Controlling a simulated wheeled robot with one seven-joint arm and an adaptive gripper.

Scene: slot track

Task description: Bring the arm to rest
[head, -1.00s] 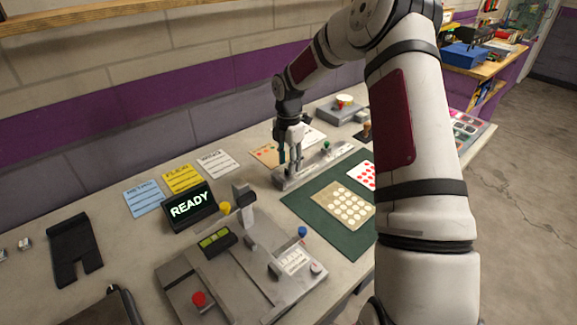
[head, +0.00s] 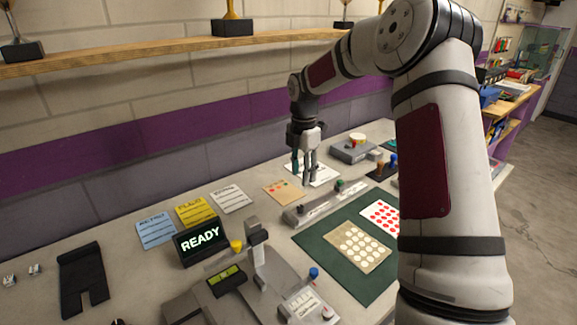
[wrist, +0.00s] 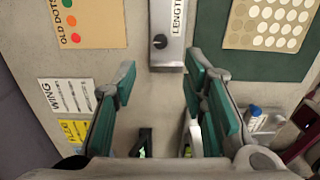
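My gripper (head: 305,172) hangs from my arm above the back of the workbench, fingers pointing down. In the wrist view the gripper (wrist: 160,90) shows two teal-padded fingers set well apart, with only bench surface and the end of a grey track between and beyond them. It is open and empty. The grey slot track (head: 325,203), with a green knob, lies below and in front of the gripper; its end marked LENGTH (wrist: 167,35) shows in the wrist view. The gripper appears clear of the bench and of everything on it.
A READY display (head: 200,240) stands at the front left by a grey machine (head: 262,275). Cards, a green mat (head: 330,262) with dot sheets, and a grey box (head: 352,152) lie around. A wooden shelf (head: 150,52) with trophies runs along the wall behind.

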